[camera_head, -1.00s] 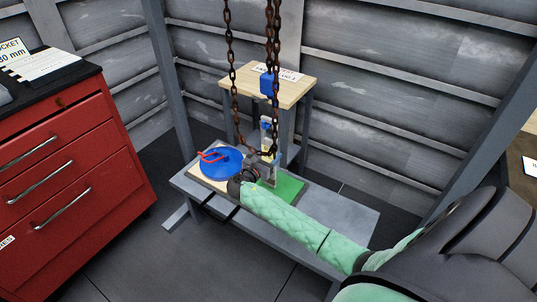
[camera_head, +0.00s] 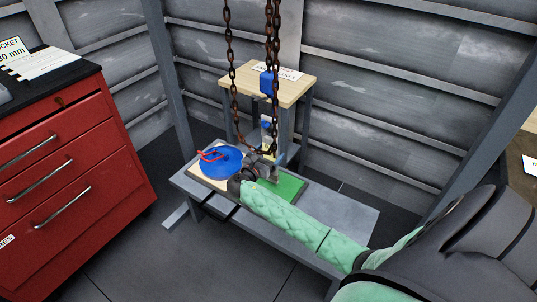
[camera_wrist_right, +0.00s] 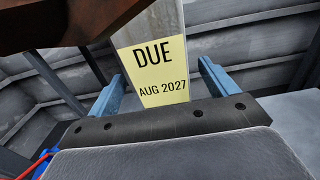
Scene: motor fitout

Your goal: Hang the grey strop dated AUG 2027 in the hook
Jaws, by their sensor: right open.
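The grey strop (camera_wrist_right: 157,25) rises in the right wrist view with a yellow label reading DUE AUG 2027 (camera_wrist_right: 160,70). In the head view a pale upright strip with blue at its top (camera_head: 266,128), apparently this strop, stands behind the chain. My right gripper (camera_head: 270,170) is at the bench over the green mat. In the wrist view its two blue fingers (camera_wrist_right: 163,85) are apart on either side of the strop; I cannot tell whether they touch it. A rusty brown part crosses the wrist view's upper left; I cannot tell whether it is the hook. My left gripper is out of view.
Rusty chains (camera_head: 230,60) hang in front of my gripper. On the low grey bench (camera_head: 335,208) lie a blue disc (camera_head: 228,162) with a red item (camera_head: 211,154) and a green mat (camera_head: 291,186). A wooden stand (camera_head: 296,93) is behind; a red drawer cabinet (camera_head: 70,150) stands left.

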